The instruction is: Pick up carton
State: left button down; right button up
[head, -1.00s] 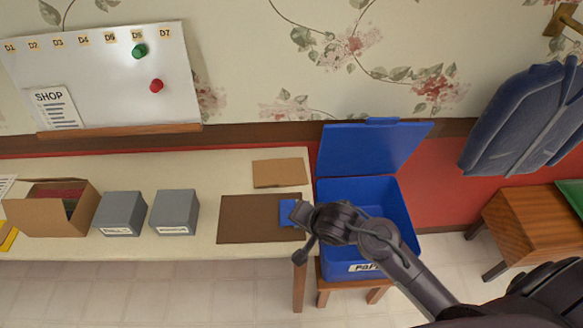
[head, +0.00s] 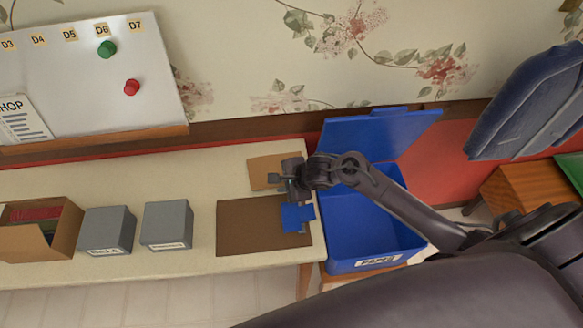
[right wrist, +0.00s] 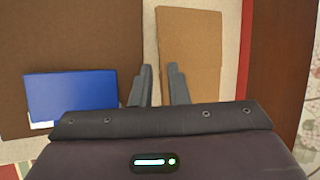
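A flat tan carton sheet (head: 262,172) lies near the back right of the table in the head view. It also shows in the right wrist view (right wrist: 192,45). My right gripper (head: 275,182) is over the carton's right part, partly covering it. In the right wrist view my right gripper (right wrist: 158,80) has its two fingers apart with nothing between them. One finger overlaps the carton's near left edge and the other is over the gap beside the brown mat. I cannot tell whether they touch the carton. My left gripper is not in view.
A brown mat (head: 245,228) with a blue item (head: 297,218) lies in front of the carton. A blue lidded bin (head: 345,230) stands right of the table (head: 180,180). Two grey boxes, one at left (head: 107,230), and an open cardboard box (head: 40,250) stand farther left.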

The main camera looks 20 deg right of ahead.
jog(key=x, duration=0.3)
jog(key=shift+w+d, duration=0.1)
jog(key=shift+w, duration=0.05)
jog(key=shift+w+f, duration=0.15)
jog(key=shift+f, duration=0.25)
grip_shut()
jog(key=shift+r, duration=0.1)
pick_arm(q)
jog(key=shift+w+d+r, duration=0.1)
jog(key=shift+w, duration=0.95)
pick_arm(e)
jog(key=shift+r, duration=0.1)
